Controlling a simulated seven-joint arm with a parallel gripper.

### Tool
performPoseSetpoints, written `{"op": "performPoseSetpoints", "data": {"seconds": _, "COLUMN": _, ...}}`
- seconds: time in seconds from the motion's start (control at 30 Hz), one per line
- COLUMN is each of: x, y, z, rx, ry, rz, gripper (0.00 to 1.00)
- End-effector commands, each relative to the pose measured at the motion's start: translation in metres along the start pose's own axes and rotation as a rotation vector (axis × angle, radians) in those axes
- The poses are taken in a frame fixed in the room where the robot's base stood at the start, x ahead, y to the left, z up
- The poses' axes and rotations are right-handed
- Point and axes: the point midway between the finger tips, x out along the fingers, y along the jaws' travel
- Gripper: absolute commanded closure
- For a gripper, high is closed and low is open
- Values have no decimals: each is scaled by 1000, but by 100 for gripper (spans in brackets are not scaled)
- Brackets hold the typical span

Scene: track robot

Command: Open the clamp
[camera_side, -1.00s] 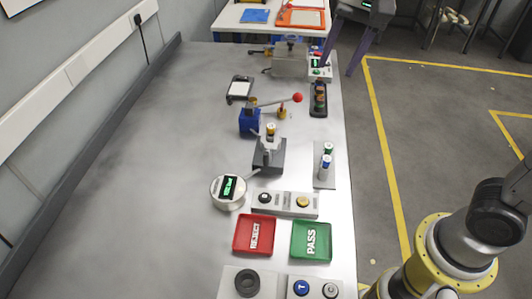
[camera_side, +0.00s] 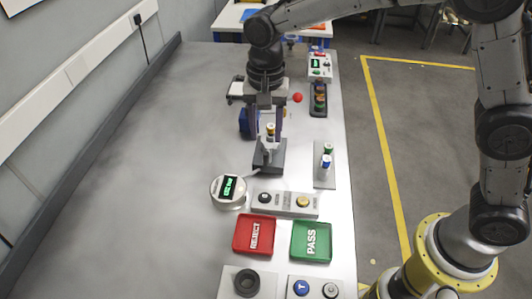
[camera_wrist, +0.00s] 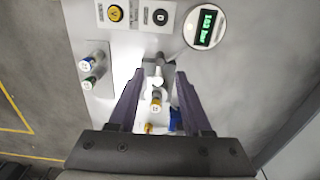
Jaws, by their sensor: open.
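A dark grey fixture (camera_side: 268,160) stands mid-bench, with a small gold-topped part (camera_side: 271,129) upright in it. I take this fixture to be the clamp; the frames do not settle it. My gripper (camera_side: 266,133) points down over the fixture, fingers open on either side of its upper part. In the wrist view, my gripper (camera_wrist: 157,76) has the grey clamp body (camera_wrist: 160,73) and the pale-topped part (camera_wrist: 156,98) between its spread fingers. No contact is visible. The blue block (camera_side: 244,120) behind is mostly hidden; the red ball (camera_side: 297,98) of its lever shows.
In front are a round gauge (camera_side: 228,191), a button box (camera_side: 285,205), a red REJECT tray (camera_side: 242,249) and a green PASS tray (camera_side: 298,252). Two small capped parts (camera_side: 326,160) stand on a plate at right. The left of the bench is clear.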

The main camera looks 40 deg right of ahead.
Motion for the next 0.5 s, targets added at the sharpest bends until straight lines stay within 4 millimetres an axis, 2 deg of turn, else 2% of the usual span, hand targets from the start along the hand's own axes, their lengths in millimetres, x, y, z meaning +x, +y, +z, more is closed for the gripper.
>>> {"op": "performPoseSetpoints", "data": {"seconds": 0.03, "x": 11, "y": 1, "z": 0, "rx": 0, "ry": -2, "rz": 5, "gripper": 51}}
{"op": "performPoseSetpoints", "data": {"seconds": 0.2, "x": 43, "y": 1, "z": 0, "rx": 0, "ry": -1, "rz": 4, "gripper": 51}}
{"op": "performPoseSetpoints", "data": {"seconds": 0.4, "x": 68, "y": 0, "z": 0, "rx": 0, "ry": -1, "rz": 2, "gripper": 51}}
{"op": "performPoseSetpoints", "data": {"seconds": 0.5, "x": 74, "y": 0, "z": 0, "rx": 0, "ry": 0, "rz": 1, "gripper": 51}}
